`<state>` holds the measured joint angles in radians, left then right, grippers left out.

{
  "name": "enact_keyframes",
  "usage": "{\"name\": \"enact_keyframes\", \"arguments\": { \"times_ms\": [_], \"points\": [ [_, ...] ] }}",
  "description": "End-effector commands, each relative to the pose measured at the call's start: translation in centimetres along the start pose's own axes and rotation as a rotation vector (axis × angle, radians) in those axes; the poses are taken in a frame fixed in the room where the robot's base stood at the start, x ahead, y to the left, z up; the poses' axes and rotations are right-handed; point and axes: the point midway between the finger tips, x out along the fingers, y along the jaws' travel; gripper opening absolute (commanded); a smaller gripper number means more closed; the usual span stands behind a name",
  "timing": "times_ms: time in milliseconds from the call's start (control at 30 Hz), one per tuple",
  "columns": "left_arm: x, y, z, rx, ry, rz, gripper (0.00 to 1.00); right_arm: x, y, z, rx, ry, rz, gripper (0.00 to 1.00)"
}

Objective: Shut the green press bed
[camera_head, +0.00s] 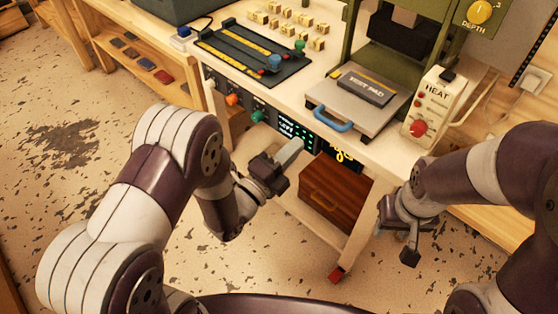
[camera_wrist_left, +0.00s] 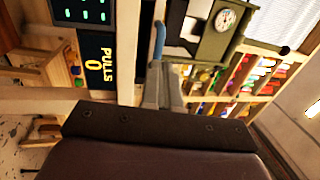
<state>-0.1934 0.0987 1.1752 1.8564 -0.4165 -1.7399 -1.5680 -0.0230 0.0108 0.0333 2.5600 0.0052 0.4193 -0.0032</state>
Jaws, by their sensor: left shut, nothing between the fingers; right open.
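The green press (camera_head: 357,38) stands at the back right of the bench. Its grey metal bed (camera_head: 326,97) sticks out toward the front edge, with a dark test pad (camera_head: 364,87) on it and a blue handle (camera_head: 333,119) at its front. My left gripper (camera_head: 291,151) is shut and empty, in front of the bench, left of and below the handle. In the left wrist view its closed fingers (camera_wrist_left: 164,86) point toward the blue handle (camera_wrist_left: 159,40), apart from it as far as I can tell. My right gripper (camera_head: 405,242) is open and empty, low at the right of the bench.
A heat box with a red knob (camera_head: 432,105) stands right of the bed. A black tray with coloured knobs (camera_head: 250,52) and several small brass blocks (camera_head: 290,25) lie to the left. A wooden drawer box (camera_head: 333,192) sits under the bench.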

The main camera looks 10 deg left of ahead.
Motion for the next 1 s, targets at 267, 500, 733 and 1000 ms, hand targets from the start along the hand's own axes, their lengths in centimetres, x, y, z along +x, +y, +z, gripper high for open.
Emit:
{"name": "enact_keyframes", "arguments": {
  "times_ms": [267,500,733,1000],
  "points": [
    [5.1,0.0,-0.1,-0.002,0.001,0.000,0.00,0.1,0.0,0.0,0.000,0.000,0.000,0.43],
    [6.7,0.0,0.0,-0.002,0.000,0.001,0.00,0.2,0.0,0.0,0.000,0.000,0.000,0.43],
    [6.7,0.0,0.0,-0.002,0.000,0.001,0.00,0.2,0.0,0.0,0.000,0.000,0.000,0.43],
    [9.7,1.2,-0.1,0.000,0.002,-0.003,0.00,2.2,0.0,0.3,0.000,0.000,0.000,0.43]
  ]
}}
